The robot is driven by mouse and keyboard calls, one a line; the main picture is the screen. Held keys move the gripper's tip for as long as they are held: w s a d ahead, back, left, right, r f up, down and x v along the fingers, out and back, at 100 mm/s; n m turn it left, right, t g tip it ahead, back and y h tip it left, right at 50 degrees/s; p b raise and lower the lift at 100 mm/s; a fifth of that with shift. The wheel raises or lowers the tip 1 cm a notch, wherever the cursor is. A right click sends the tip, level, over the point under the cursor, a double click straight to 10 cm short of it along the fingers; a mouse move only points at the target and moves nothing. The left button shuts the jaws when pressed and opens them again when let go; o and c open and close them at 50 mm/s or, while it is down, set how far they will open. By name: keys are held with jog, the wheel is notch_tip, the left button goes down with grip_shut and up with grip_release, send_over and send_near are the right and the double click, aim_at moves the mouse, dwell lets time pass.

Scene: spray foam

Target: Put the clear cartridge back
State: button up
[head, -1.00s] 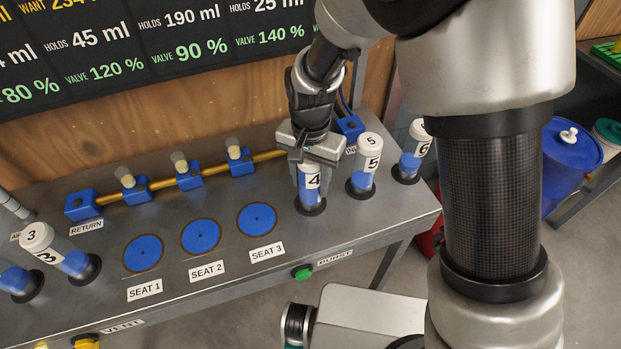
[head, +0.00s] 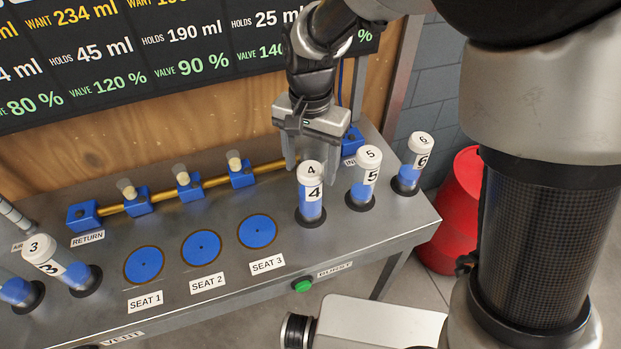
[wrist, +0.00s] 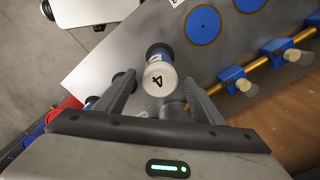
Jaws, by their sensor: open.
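The clear cartridge marked 4 (head: 311,195), with a white cap and blue fill, stands upright in a dark round holder on the metal bench, right of the blue SEAT 3 disc (head: 257,231). In the wrist view cartridge 4 (wrist: 158,78) shows ahead of the fingers, its cap toward me. My gripper (head: 309,168) is open and empty, just above and behind cartridge 4. In the wrist view the two fingers of my gripper (wrist: 160,100) are spread apart, with nothing held between them.
Cartridge 5 (head: 364,180) and cartridge 6 (head: 415,165) stand close on the right. SEAT 1 (head: 144,265) and SEAT 2 (head: 201,248) are empty. A brass pipe (head: 160,192) with blue valve blocks runs along the back.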

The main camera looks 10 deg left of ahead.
jog(key=shift+r, duration=1.45)
jog(key=s+d+r+n+t+y, duration=0.1)
jog(key=s+d+r+t, duration=0.25)
jog(key=d+r, duration=0.95)
jog(key=s+d+n+t+h, duration=0.1)
jog(key=s+d+t, duration=0.1)
jog(key=s+d, duration=0.6)
jog(key=d, duration=0.2)
jog(key=shift+d+n, duration=0.3)
jog(key=shift+d, duration=0.05)
jog(key=shift+s+r, duration=0.1)
jog(key=shift+r, duration=0.1)
notch_tip(320, 180, up, 3)
jog(key=p, duration=0.3)
jog(key=shift+r+p, duration=0.2)
jog(key=shift+p, duration=0.1)
